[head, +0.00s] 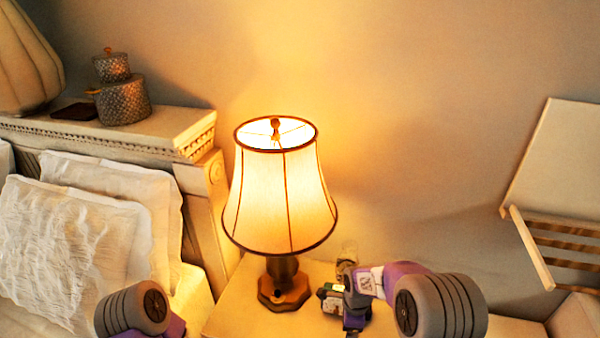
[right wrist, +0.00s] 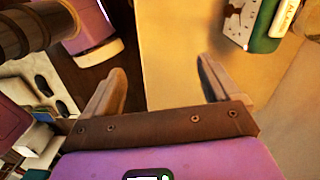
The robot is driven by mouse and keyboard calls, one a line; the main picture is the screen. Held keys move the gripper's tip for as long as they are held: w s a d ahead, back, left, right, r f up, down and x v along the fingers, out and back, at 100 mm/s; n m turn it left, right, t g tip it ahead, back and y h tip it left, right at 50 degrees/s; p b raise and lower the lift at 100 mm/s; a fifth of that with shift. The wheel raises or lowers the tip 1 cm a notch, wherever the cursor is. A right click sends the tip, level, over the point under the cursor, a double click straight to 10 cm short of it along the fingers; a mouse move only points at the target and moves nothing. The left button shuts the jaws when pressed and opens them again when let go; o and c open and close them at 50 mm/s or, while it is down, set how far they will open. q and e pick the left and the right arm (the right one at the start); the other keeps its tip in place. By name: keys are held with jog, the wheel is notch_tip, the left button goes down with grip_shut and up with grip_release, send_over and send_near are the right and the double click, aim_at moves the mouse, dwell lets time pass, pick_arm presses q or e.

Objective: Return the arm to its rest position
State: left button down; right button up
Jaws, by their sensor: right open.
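My right gripper (right wrist: 162,72) is open and empty in the right wrist view, its two fingers spread wide. A pale tan surface shows between and beyond the fingers, with a dark floor to its left. In the head view my right arm reaches in from the lower right, with its purple forearm over the nightstand (head: 235,312); its fingers cannot be made out there. A grey joint of my left arm shows at the bottom left of the head view, but the left gripper is out of frame.
A lit lamp (head: 281,200) stands on the nightstand, left of my right forearm. A green item (right wrist: 266,28) with a pale clock-like face is near the right finger. The bed's pillows (head: 75,250) and headboard (head: 190,133) are at left. A slatted chair (head: 555,180) is at right.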

jog(key=s+f+n+y, duration=0.2)
jog(key=s+f+n, duration=0.6)
jog(key=f, duration=0.3)
jog(key=s+a+f+n+y, duration=0.1)
jog(key=s+a+f+n, duration=0.1)
jog(key=s+n, duration=0.2)
jog(key=s+a+f+n, duration=0.1)
jog(key=s+f+n, duration=0.1)
jog(key=s+n, duration=0.2)
jog(key=s, duration=0.2)
jog(key=shift+s+a+f+n+t+y, duration=0.2)
jog(key=shift+s+a+n+t+y, duration=0.1)
jog(key=shift+s+a+n+y, duration=0.1)
